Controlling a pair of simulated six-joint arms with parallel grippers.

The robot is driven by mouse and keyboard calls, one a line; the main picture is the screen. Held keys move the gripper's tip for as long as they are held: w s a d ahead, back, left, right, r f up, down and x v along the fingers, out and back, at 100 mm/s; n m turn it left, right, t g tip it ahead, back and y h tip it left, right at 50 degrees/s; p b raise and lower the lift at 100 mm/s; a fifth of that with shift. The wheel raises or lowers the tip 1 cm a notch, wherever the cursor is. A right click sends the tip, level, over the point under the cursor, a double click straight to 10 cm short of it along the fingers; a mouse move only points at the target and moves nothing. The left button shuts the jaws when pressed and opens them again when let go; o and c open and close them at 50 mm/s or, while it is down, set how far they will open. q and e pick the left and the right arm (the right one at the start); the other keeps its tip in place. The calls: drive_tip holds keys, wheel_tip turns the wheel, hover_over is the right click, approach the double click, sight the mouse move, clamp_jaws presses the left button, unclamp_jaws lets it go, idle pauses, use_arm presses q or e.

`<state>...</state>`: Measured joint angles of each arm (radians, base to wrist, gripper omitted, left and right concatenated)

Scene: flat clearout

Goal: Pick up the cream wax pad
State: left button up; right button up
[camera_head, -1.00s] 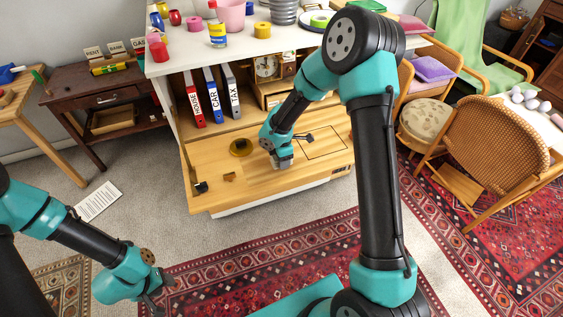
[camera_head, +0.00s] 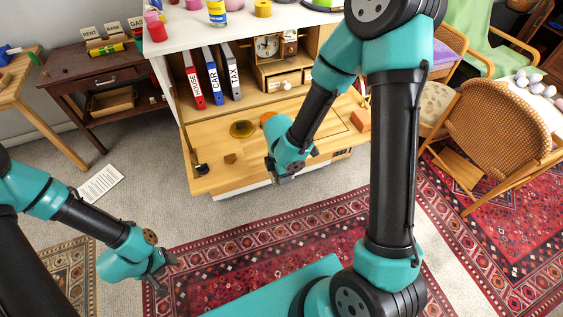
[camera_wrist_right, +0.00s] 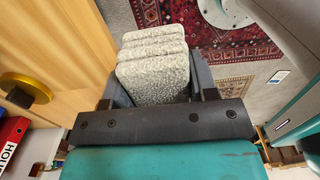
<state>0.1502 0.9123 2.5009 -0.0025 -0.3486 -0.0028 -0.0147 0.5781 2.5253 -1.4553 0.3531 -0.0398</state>
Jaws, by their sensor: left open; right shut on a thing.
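A pale grey speckled pad in stacked layers (camera_wrist_right: 152,78) sits between the fingers of my right gripper in the right wrist view. It looks more grey than cream, and I see no clearly cream pad elsewhere. My right gripper (camera_head: 287,176) is shut on it, just beyond the front edge of the light wooden flap (camera_head: 215,175) in the head view. The pad hardly shows there. My left gripper (camera_head: 164,274) is open and empty above the rug at the lower left.
An orange thing (camera_head: 267,117) is partly behind my right arm. Binders (camera_head: 213,78) stand behind. The rug (camera_head: 215,262) in front looks clear.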

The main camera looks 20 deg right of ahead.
drive_tip(key=shift+s+a, duration=0.2)
drive_tip(key=shift+s, duration=0.15)
drive_tip(key=o, duration=0.4)
drive_tip(key=shift+c, duration=1.5)
